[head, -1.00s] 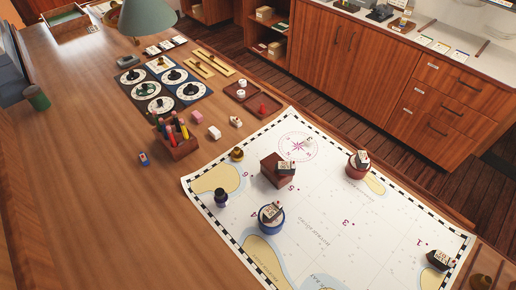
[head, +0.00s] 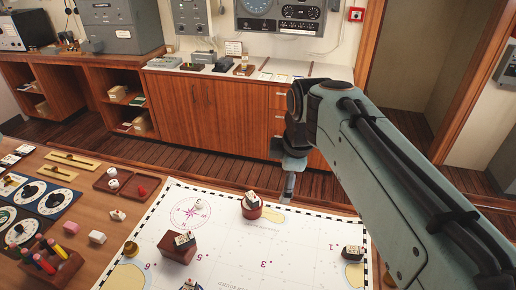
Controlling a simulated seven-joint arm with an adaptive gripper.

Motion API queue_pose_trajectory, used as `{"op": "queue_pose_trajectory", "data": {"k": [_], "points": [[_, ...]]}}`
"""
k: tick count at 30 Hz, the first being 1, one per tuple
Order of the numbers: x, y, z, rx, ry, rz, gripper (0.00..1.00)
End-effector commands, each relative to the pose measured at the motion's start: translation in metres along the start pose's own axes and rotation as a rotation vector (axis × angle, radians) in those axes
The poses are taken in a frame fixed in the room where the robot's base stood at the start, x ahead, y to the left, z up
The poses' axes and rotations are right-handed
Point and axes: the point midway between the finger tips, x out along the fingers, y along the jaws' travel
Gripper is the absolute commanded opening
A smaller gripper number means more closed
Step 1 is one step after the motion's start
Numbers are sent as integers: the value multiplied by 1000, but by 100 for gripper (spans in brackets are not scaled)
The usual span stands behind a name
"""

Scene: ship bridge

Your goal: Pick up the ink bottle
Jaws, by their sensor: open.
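No ink bottle can be made out in the current head view. The near left part of the chart (head: 220,245), where a small dark bottle stood in the earlier view, is below the picture's edge. My gripper (head: 288,186) hangs from my arm, pointing down, over the far edge of the chart and right of a red round pot. It is small and seen edge-on, open, with nothing visible in it.
On the chart are a red-brown block (head: 174,250), the red pot (head: 251,211) and a dark object (head: 352,252). Wooden cabinets (head: 210,115) line the far side.

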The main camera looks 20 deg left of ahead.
Motion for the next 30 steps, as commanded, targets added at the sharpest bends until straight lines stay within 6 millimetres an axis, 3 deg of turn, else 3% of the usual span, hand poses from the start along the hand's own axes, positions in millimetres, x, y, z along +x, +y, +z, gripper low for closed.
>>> {"op": "queue_pose_trajectory", "data": {"k": [1, 2, 5, 6, 8, 9, 12, 15, 18, 22, 30], "points": [[24, 12, -39, -134, 22, -20, 75], [38, 17, -63, -211, 34, -29, 75], [91, 10, -147, -444, 74, -69, 75], [113, -2, -181, -523, 87, -91, 75], [146, -31, -228, -619, 101, -131, 75], [167, -55, -255, -680, 106, -162, 75], [211, -125, -301, -820, 103, -248, 75], [237, -181, -317, -913, 85, -321, 75], [246, -213, -326, -970, 78, -350, 75], [252, -224, -330, -989, 82, -351, 75], [292, -237, -326, -986, 81, -350, 75]]}}
